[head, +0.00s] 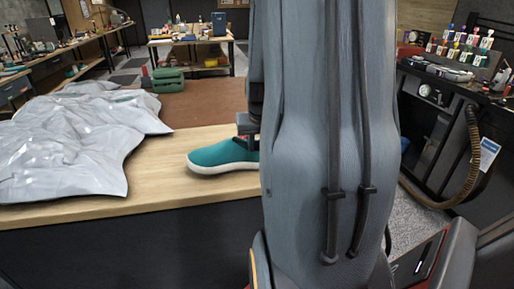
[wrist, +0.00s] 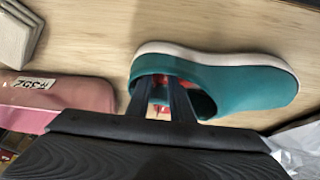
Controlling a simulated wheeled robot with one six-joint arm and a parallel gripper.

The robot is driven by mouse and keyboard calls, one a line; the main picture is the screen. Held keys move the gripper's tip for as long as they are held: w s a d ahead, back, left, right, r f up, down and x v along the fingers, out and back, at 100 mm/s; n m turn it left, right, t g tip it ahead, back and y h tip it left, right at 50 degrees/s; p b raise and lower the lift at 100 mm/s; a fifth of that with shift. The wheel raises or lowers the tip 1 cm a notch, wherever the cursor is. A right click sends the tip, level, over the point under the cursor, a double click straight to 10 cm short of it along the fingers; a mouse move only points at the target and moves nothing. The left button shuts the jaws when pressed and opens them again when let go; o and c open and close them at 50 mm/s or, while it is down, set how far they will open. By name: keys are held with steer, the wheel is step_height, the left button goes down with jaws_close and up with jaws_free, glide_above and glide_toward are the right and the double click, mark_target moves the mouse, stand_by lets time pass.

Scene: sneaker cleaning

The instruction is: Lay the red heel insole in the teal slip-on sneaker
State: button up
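The teal slip-on sneaker (head: 222,156) with a white sole stands on the wooden table, toe pointing left in the head view. It shows in the wrist view (wrist: 245,88) with its toe to the right and its opening facing me. My gripper (wrist: 164,82) reaches into the opening with its two dark fingers, a narrow gap between them. Red of the heel insole (wrist: 160,96) shows inside the opening, between and around the fingers; most of it is hidden. I cannot tell whether the fingers press on it. In the head view my arm hides the sneaker's heel.
A crumpled silvery sheet (head: 75,145) covers the table's left side. A green case (head: 168,80) sits at the back. The wrist view shows a pink labelled case (wrist: 55,95) and a pale block (wrist: 15,35) at left.

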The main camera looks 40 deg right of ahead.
steer(key=shift+s+f, duration=0.15)
steer(key=shift+b+v, duration=0.4)
steer(key=shift+v, duration=3.6)
